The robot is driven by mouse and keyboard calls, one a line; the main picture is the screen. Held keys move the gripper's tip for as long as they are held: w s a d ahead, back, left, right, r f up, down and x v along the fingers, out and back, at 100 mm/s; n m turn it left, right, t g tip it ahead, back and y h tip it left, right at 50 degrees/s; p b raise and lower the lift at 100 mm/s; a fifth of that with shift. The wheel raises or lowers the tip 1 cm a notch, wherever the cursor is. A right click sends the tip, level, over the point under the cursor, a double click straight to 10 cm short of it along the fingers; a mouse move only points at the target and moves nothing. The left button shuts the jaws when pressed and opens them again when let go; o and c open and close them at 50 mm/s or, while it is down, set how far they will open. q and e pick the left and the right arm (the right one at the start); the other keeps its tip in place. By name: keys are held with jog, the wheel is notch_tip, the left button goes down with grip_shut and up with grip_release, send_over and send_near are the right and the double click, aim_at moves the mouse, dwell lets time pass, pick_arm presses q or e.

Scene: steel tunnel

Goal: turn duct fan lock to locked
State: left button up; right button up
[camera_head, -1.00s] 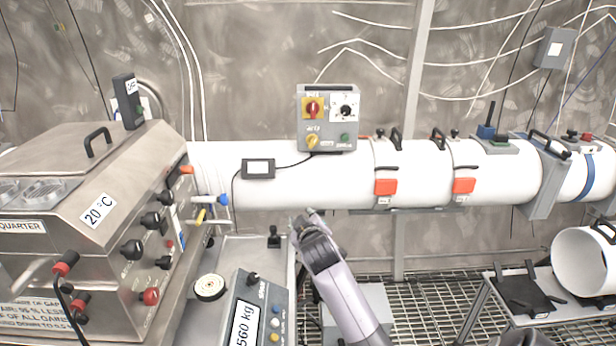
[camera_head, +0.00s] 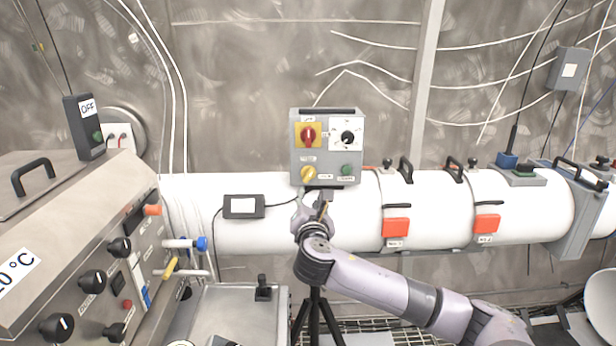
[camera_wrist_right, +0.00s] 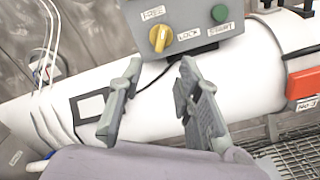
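The duct fan control box (camera_head: 327,148) is a grey box on top of the white duct. Its lock is the yellow knob (camera_head: 308,174) at the lower left of the box. In the right wrist view the yellow knob (camera_wrist_right: 160,38) sits between a FREE label at its upper left and a LOCK label at its right, its grip near upright and slightly tilted. My right gripper (camera_head: 313,206) is just below the box. In the right wrist view its two fingers (camera_wrist_right: 157,98) are apart with nothing between them, below the knob and not touching it. My left gripper is not in view.
A red switch on yellow (camera_head: 308,135), a black dial (camera_head: 347,138) and a green button (camera_head: 346,170) share the box. A small display (camera_head: 243,206) is on the duct at left. The steel machine (camera_head: 75,250) fills the left. Orange tags (camera_head: 396,227) hang at right.

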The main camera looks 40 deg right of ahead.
aim_at(308, 178)
jog(key=p+x, duration=0.2)
jog(key=x, duration=0.9)
jog(key=shift+w+d, duration=0.15)
jog(key=shift+w+d+f, duration=0.1)
jog(key=shift+w+d, duration=0.3)
jog(key=shift+w, duration=0.05)
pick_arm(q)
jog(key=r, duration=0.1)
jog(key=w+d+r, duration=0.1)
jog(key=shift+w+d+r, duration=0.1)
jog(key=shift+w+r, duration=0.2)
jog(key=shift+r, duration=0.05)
pick_arm(e)
jog(key=shift+c, duration=0.6)
grip_shut()
